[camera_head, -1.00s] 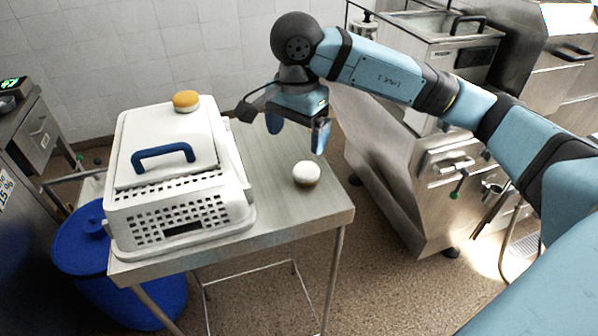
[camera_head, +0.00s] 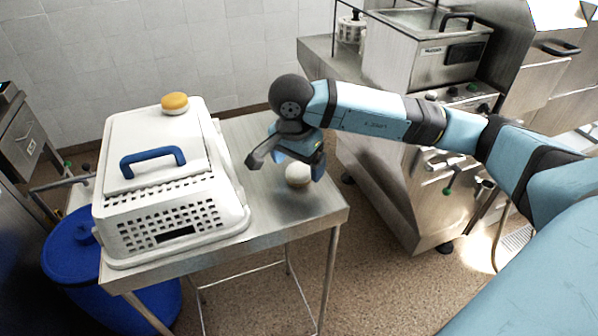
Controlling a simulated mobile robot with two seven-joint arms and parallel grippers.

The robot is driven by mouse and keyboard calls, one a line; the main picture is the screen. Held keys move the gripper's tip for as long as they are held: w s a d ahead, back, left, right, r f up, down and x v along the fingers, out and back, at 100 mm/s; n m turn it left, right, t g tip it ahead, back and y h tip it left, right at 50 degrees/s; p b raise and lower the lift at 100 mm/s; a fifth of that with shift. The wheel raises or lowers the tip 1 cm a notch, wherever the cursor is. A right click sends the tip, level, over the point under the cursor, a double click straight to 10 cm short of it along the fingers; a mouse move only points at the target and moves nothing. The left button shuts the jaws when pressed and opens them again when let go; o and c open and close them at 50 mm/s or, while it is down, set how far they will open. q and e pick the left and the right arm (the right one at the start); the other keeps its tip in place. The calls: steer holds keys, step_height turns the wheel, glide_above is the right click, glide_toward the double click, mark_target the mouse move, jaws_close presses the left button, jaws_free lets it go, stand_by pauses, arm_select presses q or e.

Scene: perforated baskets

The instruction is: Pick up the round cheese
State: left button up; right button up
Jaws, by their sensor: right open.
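A white round piece (camera_head: 298,174) with a darker underside sits on the metal table, right of the basket; this may be the round cheese. A yellow-orange round piece with a pale base (camera_head: 175,103) lies on top of the basket's lid, at the back. My right gripper (camera_head: 299,164) is open and points down at the white round piece, its fingers partly hiding the piece's top. I cannot tell whether the fingers touch it. My left gripper is not in view.
A white perforated basket (camera_head: 185,228) with a closed lid and blue handle (camera_head: 153,160) fills the table's left part. The table (camera_head: 275,215) is bare at its front right. A blue bin (camera_head: 75,260) stands left; steel kitchen equipment (camera_head: 415,65) stands at the right.

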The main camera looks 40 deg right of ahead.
step_height(320, 180, down, 2)
steer(key=shift+d+f, duration=0.1)
steer(key=shift+d, duration=0.05)
steer(key=c, duration=1.1)
steer(key=shift+w+r, duration=0.1)
steer(key=shift+r, duration=0.1)
